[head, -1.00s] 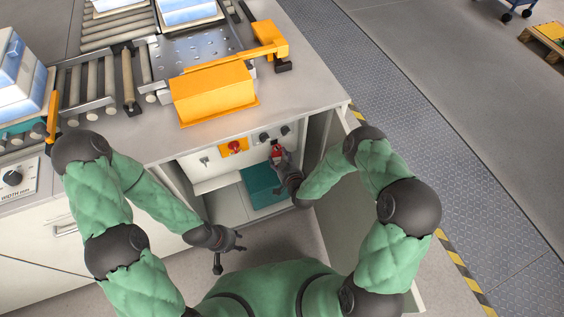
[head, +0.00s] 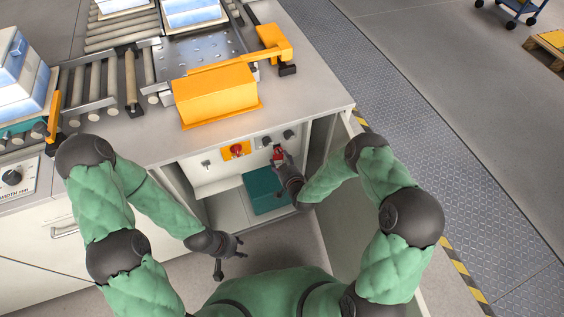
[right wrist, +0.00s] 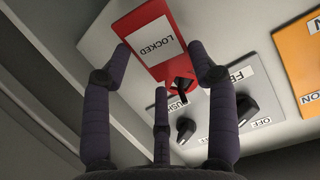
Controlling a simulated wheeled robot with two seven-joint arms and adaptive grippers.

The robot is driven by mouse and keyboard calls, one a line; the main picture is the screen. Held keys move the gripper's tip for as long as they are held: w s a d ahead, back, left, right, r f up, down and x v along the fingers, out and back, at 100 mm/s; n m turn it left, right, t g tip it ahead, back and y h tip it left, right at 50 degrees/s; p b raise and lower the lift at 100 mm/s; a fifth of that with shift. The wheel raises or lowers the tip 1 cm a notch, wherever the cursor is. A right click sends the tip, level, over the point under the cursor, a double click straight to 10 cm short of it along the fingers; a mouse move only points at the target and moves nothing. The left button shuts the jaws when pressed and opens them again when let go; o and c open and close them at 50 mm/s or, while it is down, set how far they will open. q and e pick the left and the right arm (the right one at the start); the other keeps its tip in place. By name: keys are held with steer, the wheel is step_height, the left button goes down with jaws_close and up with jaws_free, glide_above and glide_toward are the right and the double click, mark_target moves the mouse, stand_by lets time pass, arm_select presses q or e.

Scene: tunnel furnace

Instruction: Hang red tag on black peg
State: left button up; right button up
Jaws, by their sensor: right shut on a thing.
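The red tag (right wrist: 150,35), with a white LOCKED label, is held among the fingers of my right gripper (right wrist: 163,82) in the right wrist view. In the head view the tag (head: 277,153) is small, at the cabinet's front panel, just beyond my right gripper (head: 282,164). A small black piece, seemingly the black peg (right wrist: 183,96), shows at the tag's holed end. I cannot tell whether it passes through the hole. My left gripper (head: 228,256) hangs empty in front of the cabinet, its fingers apart.
The white panel carries black knobs (right wrist: 245,107) and a red switch on an orange plate (head: 236,150). The worktop with the orange box (head: 216,95) overhangs above.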

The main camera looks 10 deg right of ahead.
steer(key=o, duration=1.2)
steer(key=shift+c, duration=0.2)
steer(key=v, duration=1.2)
